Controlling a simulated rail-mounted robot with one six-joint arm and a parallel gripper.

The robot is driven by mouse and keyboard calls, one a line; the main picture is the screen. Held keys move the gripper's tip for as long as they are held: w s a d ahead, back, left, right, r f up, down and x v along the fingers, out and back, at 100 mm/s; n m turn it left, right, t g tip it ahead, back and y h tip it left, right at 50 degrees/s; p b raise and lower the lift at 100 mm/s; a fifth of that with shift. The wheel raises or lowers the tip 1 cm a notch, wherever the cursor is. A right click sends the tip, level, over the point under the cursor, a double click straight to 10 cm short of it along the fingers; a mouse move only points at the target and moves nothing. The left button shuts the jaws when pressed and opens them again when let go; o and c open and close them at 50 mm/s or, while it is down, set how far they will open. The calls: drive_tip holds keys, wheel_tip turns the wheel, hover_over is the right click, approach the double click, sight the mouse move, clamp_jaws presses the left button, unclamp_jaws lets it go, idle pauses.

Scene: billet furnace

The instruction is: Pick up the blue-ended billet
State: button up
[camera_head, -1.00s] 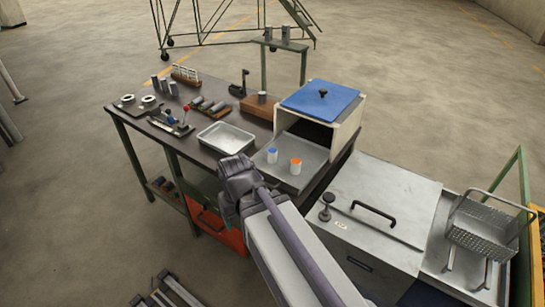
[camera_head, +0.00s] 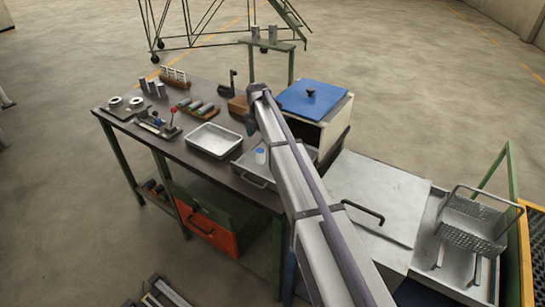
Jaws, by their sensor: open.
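The blue-ended billet (camera_head: 260,156), a small pale cylinder with a blue top, stands upright on the grey metal shelf (camera_head: 247,173) in front of the furnace box (camera_head: 338,124). My arm (camera_head: 290,170) reaches up across the shelf and passes just right of the billet. A dark part of my arm's far end shows above the billet. I cannot make out my gripper or its fingertips; they are hidden behind the arm. The orange-ended billet is also hidden there.
A blue lid (camera_head: 312,97) with a dark knob tops the furnace box. An empty metal tray (camera_head: 214,140) lies left of the shelf. Billets in holders and small tools stand farther left on the dark bench (camera_head: 187,158). A wire basket (camera_head: 474,226) stands at right.

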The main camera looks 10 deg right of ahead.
sight(260, 150)
drive_tip(key=shift+a, duration=0.15)
wheel_tip(260, 150, down, 11)
drive_tip(key=b, duration=1.1)
drive_tip(key=shift+w+f, duration=0.1)
drive_tip(key=shift+f, duration=0.05)
drive_tip(key=shift+r, duration=0.25)
clamp_jaws()
